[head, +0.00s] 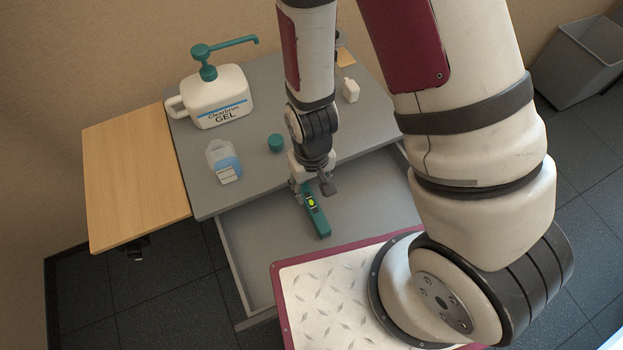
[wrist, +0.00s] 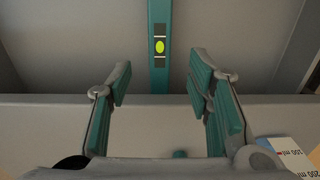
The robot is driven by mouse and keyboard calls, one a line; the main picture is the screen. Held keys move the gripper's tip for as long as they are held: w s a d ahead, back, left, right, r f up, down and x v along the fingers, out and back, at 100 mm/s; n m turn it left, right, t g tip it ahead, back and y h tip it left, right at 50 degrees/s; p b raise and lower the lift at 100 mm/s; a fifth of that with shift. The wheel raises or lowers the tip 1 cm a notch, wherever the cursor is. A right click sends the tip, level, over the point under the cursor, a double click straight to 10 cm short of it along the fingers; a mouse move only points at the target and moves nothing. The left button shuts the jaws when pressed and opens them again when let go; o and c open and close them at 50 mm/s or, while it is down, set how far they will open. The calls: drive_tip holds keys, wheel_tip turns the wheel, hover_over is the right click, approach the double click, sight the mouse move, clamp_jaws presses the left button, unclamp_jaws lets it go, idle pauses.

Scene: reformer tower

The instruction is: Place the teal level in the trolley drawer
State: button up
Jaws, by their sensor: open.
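The teal level (head: 318,220) with its yellow-green vial shows within the open trolley drawer (head: 260,240), lengthwise towards the front. It also shows at the top centre of the wrist view (wrist: 160,75), against the drawer's grey inside. Its rear end meets the trolley's edge in that view; I cannot tell whether it lies flat or leans there. My gripper (head: 312,187) is above the level's rear end, by the front edge of the trolley top. In the wrist view its two teal-padded fingers (wrist: 160,82) are spread wide, with nothing between them, and the level is beyond the tips.
On the grey trolley top (head: 265,95) stand a gel pump bottle (head: 218,98), a clear bottle with blue liquid (head: 224,163), a teal cap (head: 276,142) and a small white bottle (head: 351,90). A wooden side leaf (head: 135,175) is bare. A grey bin (head: 580,65) stands back right.

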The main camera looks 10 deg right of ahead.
drive_tip(key=w+d+r+t, duration=0.1)
drive_tip(key=w+d+r, duration=0.1)
drive_tip(key=r, duration=0.8)
drive_tip(key=w+d+r+t, duration=0.1)
drive_tip(key=d+r, duration=0.1)
drive_tip(key=r, duration=0.9)
drive_tip(key=s+d+r+m+t, duration=0.1)
drive_tip(key=s+d+r, duration=0.2)
drive_tip(key=s+r, duration=0.2)
drive_tip(key=s+d+r+m+t, duration=0.1)
drive_tip(key=s+d+r, duration=0.3)
drive_tip(key=r, duration=0.7)
drive_tip(key=shift+s+t, duration=0.3)
drive_tip(key=shift+s, duration=0.3)
drive_tip(key=shift+c, duration=0.5)
